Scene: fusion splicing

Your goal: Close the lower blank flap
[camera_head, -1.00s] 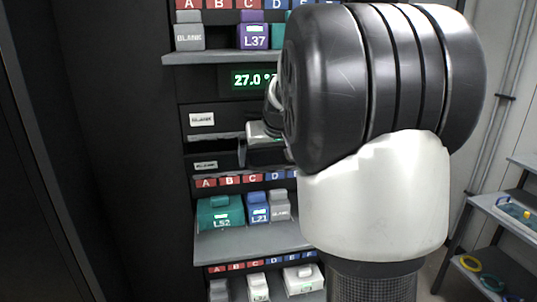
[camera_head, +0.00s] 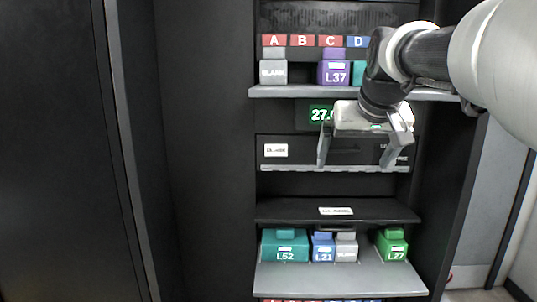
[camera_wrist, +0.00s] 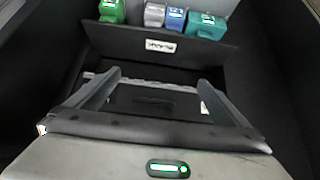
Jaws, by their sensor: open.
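The lower blank flap (camera_head: 300,211) is a dark panel with a small white label, across the cabinet above the lower shelf of modules. It tilts outward, its labelled face turned upward in the head view. In the wrist view the flap (camera_wrist: 210,52) is at the top with its label upside down. My gripper (camera_head: 358,160) is open and empty, in front of the upper panel and above the flap. In the wrist view its two fingers (camera_wrist: 160,78) are spread apart, with the dark upper panel between them. I see no contact with the flap.
The upper panel (camera_head: 300,142) has a white label and a grey lower edge. Above it are a green display (camera_head: 319,114) and a shelf (camera_head: 285,91) with modules. The lower shelf (camera_head: 330,277) holds teal, blue, grey and green modules. The space left of the gripper looks clear.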

